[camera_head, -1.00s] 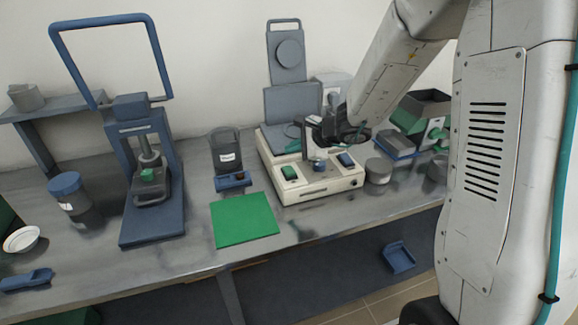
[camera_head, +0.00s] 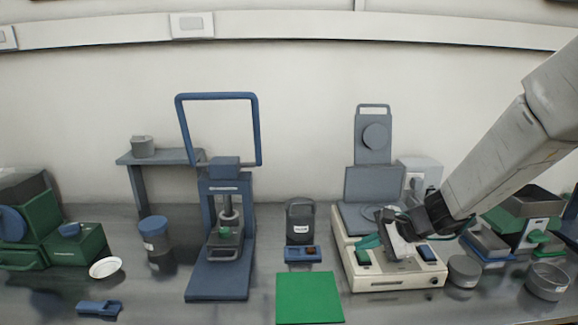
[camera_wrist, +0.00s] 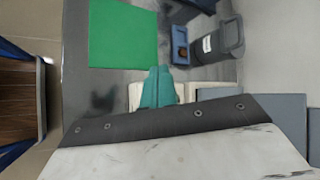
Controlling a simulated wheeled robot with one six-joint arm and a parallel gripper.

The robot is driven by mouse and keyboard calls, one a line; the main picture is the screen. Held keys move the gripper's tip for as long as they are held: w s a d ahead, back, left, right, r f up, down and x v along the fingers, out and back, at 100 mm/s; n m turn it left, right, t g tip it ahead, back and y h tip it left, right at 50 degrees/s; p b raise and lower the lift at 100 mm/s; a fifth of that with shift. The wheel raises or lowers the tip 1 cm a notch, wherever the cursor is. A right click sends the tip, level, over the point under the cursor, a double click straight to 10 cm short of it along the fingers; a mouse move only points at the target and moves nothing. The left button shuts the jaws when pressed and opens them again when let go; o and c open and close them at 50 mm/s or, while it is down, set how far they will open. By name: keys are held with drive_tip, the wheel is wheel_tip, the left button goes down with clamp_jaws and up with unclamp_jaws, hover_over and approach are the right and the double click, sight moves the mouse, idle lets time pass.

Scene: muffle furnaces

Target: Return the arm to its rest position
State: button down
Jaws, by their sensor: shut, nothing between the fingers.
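My arm (camera_head: 520,140) comes in from the right in the head view, slanting down to the left. My gripper (camera_head: 367,243) has teal fingers and hangs in front of and over the cream-based instrument (camera_head: 395,279), partly hidden by my wrist. In the wrist view my gripper (camera_wrist: 158,74) shows as two teal fingers lying together, shut with nothing between them. The fingertips point toward the bench beside the green mat (camera_wrist: 123,35).
The green mat (camera_head: 310,298) lies left of the instrument. A blue press (camera_head: 219,280) with a raised frame handle stands further left. A dark grey container (camera_head: 300,222) stands behind the mat. Grey round pots (camera_head: 464,271) sit to the right. A white dish (camera_head: 105,267) lies far left.

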drive_tip(key=s+a+r+n+g+h, duration=0.1)
drive_tip(key=s+r+n+g, duration=0.2)
drive_tip(key=s, duration=0.4)
drive_tip(key=s+r+n+g, duration=0.1)
drive_tip(key=s+r+n, duration=0.1)
drive_tip(key=s+n, duration=0.35)
drive_tip(key=s+d+r+n+h, duration=0.2)
drive_tip(key=s+d+r+h, duration=0.1)
drive_tip(key=s, duration=0.6)
drive_tip(key=s+d+r+n+h, duration=0.3)
drive_tip(key=s+d+r+h, duration=0.1)
drive_tip(key=s, duration=0.4)
drive_tip(key=shift+s, duration=0.4)
drive_tip(key=shift+d, duration=0.1)
